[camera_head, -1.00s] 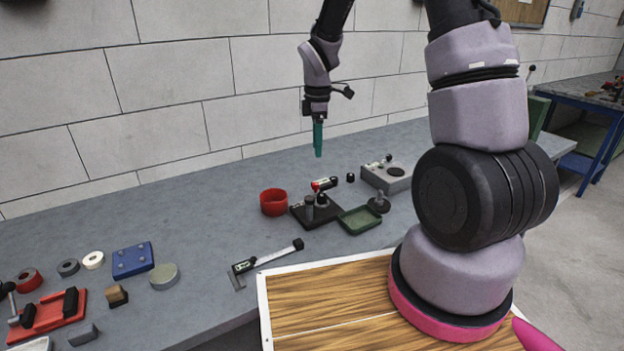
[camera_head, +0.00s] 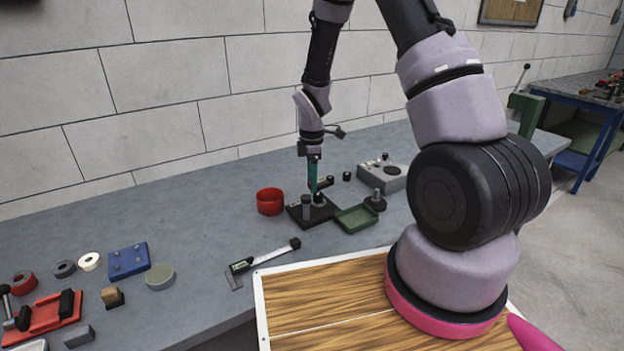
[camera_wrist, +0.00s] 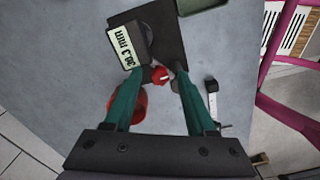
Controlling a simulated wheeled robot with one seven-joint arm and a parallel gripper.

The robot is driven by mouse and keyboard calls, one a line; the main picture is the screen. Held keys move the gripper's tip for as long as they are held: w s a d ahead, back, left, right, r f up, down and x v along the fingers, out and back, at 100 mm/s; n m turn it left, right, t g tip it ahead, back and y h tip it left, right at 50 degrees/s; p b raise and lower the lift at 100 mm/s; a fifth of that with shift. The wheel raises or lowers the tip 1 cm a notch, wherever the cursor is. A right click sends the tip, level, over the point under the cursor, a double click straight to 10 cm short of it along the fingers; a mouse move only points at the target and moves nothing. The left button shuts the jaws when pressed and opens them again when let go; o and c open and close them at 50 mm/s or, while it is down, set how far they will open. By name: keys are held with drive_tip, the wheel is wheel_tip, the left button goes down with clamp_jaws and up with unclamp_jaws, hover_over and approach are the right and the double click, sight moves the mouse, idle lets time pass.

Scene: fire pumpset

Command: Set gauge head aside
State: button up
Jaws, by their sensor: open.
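The gauge head (camera_wrist: 122,47), with a display reading about 36.3 mm, sits at the black stand's base (camera_wrist: 170,30) in the wrist view. A red knob (camera_wrist: 160,75) lies between my open teal fingers there. In the head view my gripper (camera_head: 313,189) points down just over the stand (camera_head: 317,213), and its fingers hide part of the gauge head (camera_head: 326,182). I cannot tell whether the fingers touch it. Nothing is held between them.
A red cup (camera_head: 270,201) stands left of the stand and a green tray (camera_head: 355,219) right of it. A grey box (camera_head: 382,174) is behind right. A caliper (camera_head: 262,257) lies in front.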

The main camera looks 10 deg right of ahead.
clamp_jaws()
idle(1.4)
